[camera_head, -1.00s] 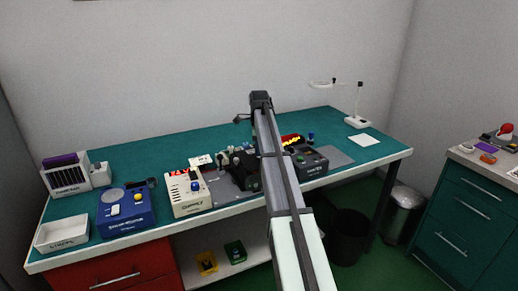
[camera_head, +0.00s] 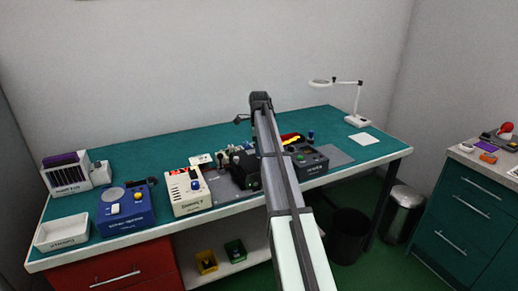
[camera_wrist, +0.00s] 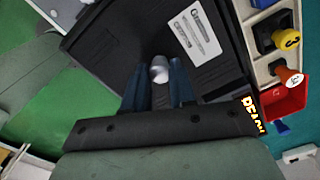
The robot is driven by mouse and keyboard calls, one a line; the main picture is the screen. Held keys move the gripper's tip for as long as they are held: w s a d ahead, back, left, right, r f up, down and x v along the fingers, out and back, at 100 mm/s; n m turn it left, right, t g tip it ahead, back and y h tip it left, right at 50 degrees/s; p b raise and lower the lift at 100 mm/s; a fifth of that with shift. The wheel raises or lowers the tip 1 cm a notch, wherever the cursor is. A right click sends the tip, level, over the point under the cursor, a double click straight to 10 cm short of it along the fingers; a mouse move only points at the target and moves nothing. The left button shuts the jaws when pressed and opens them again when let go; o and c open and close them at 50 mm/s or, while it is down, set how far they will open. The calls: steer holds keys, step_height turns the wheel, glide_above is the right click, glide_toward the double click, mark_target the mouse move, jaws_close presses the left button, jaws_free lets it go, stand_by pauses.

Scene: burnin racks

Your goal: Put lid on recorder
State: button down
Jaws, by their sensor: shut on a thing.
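In the wrist view, my gripper (camera_wrist: 160,82) has its two blue fingers closed on a pale grey rounded knob (camera_wrist: 159,66). The knob stands in front of a wide dark panel (camera_wrist: 112,57) with a white printed label (camera_wrist: 193,33). The panel looks like the lid, but I cannot tell whether it is apart from or resting on the recorder. In the head view, a dark block (camera_head: 245,170) shows just left of my arm, around mid-bench. My fingers are hidden there, and I cannot make out the recorder for certain.
The green bench (camera_head: 165,165) holds a cream supply box (camera_head: 187,205), a blue device (camera_head: 125,222), a white tray (camera_head: 62,236) and a dark grey device (camera_head: 309,165) right of my arm. A magnifier lamp (camera_head: 357,120) stands at back right.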

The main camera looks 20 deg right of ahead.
steer(key=shift+f, duration=0.15)
stand_by(0.5)
steer(key=c, duration=0.8)
jaws_free()
steer(key=shift+c, duration=0.2)
steer(key=shift+r, duration=2.55)
step_height(320, 180, up, 4)
steer(key=shift+f, duration=0.1)
